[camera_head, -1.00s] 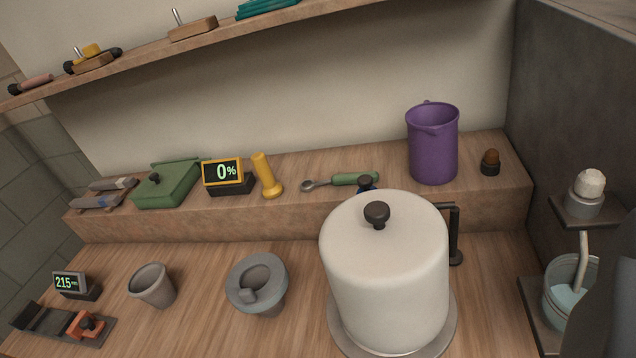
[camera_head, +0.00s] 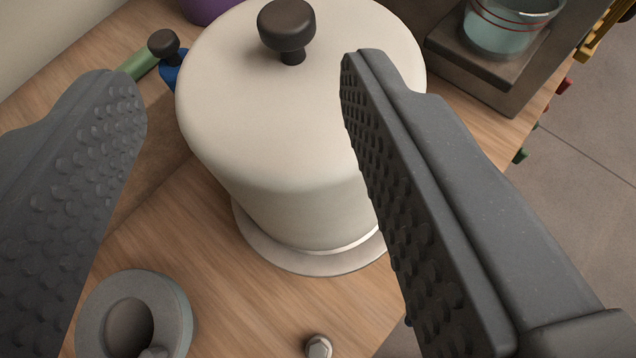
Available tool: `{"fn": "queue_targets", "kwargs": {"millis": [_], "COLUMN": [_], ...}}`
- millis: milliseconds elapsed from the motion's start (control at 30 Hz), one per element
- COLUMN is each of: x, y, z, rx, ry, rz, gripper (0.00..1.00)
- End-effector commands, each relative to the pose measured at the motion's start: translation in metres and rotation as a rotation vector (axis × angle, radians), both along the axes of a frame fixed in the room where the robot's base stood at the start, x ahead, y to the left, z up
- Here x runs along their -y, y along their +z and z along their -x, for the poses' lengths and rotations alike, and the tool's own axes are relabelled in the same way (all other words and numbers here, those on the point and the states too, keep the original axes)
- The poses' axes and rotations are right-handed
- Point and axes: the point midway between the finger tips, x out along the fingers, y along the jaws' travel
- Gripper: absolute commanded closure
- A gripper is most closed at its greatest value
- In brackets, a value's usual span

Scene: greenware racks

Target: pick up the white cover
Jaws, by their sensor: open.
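The white cover (camera_head: 270,130) is a large off-white dome with a dark round knob (camera_head: 287,27) on top. It stands upright on a round grey base plate (camera_head: 300,262) on the wooden bench. My gripper (camera_head: 245,75) is open, with its two dark studded fingers spread wide in the foreground. The cover shows between and beyond the fingers, and the right finger hides part of its right side. I see nothing held. I cannot tell how far the fingertips are from the knob.
A grey round mortar-like vessel (camera_head: 135,315) stands at the lower left, near the left finger. A small metal piece (camera_head: 318,346) lies at the bottom. A glass bowl (camera_head: 508,25) sits on a dark shelf (camera_head: 480,62) at upper right. The bench's right edge drops to the floor.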

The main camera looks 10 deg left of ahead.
Motion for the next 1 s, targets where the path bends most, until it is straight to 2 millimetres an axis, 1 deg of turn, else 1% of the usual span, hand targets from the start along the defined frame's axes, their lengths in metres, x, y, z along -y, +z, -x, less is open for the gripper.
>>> {"fn": "queue_targets", "kwargs": {"millis": [33, 133, 233, 333, 467, 700, 800, 1000], "x": [-0.001, 0.002, 0.006, 0.007, 0.007, 0.004, 0.002, 0.001], "y": [0.003, -0.005, -0.009, -0.013, -0.020, -0.034, -0.038, -0.045], "z": [0.009, 0.021, 0.027, 0.026, 0.011, -0.025, -0.037, -0.049], "rx": [0.000, 0.002, 0.009, 0.010, 0.011, 0.009, 0.009, 0.008], "ry": [-0.008, -0.027, -0.041, -0.047, -0.051, -0.049, -0.048, -0.046], "rz": [0.036, 0.088, 0.121, 0.134, 0.135, 0.134, 0.134, 0.135], "gripper": [0.51, 0.51, 0.51, 0.51, 0.51, 0.51, 0.51, 0.51]}}
